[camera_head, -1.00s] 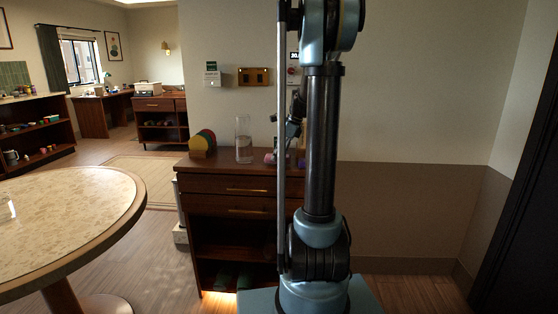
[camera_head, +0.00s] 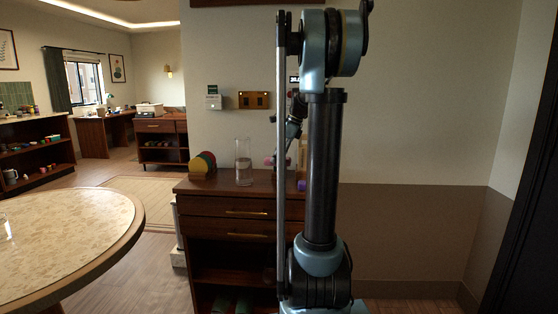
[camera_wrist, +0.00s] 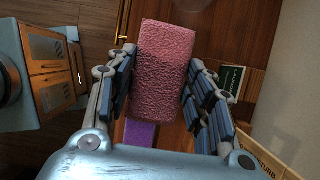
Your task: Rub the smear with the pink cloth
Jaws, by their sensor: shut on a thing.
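The pink cloth (camera_wrist: 162,65) is a thick, rough-textured block in the wrist view. My gripper (camera_wrist: 160,80) is shut on it, with dark padded fingers along both its sides. In the head view a small pink patch, probably the cloth (camera_head: 268,161), shows beside my arm, above the top of the wooden cabinet (camera_head: 225,187). My gripper there is mostly hidden behind my arm. I cannot make out a smear in either view.
A glass cylinder of water (camera_head: 243,165) and a rack of coloured discs (camera_head: 202,165) stand on the cabinet's left part. A purple item (camera_head: 301,185) is by my arm. A round table (camera_head: 70,225) stands at left.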

